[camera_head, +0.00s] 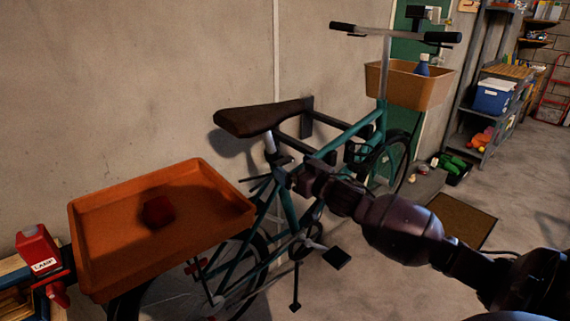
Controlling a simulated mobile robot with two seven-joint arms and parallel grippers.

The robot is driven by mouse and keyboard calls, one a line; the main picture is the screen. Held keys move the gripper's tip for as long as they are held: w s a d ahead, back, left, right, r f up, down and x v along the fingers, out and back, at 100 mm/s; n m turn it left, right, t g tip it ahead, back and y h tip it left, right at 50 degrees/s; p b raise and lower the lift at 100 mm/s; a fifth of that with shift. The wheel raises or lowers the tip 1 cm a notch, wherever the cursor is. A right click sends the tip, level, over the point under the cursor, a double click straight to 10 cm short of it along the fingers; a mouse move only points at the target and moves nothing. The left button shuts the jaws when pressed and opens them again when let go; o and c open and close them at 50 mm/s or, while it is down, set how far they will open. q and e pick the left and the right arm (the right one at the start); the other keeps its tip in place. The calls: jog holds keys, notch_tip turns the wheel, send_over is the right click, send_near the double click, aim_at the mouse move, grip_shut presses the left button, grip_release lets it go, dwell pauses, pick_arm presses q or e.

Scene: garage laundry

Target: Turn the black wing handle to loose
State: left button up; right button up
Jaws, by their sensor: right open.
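A teal bicycle (344,137) with a brown saddle (262,117) stands along the wall, held by a dark wall bracket (306,118). My right arm comes in from the right, and its gripper (296,178) is at the bicycle frame, just below the saddle and seat post (270,144). The right gripper is open; its fingertips are small and dark against the frame. I cannot make out the black wing handle clearly; dark parts around the seat post and the gripper blend together. My left gripper is not in view.
A red container (37,250) stands at far left. A front basket (440,92) holds a blue bottle (423,66). Shelves (470,100) and a mat (461,221) lie right.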

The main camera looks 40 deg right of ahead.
aim_at(286, 162)
jog(key=shift+w+f, duration=0.1)
jog(key=shift+w, duration=1.1)
jog(key=shift+w+a+b, duration=0.1)
jog(key=shift+w+b, duration=0.2)
jog(key=shift+w, duration=0.55)
jog(key=shift+c, duration=0.2)
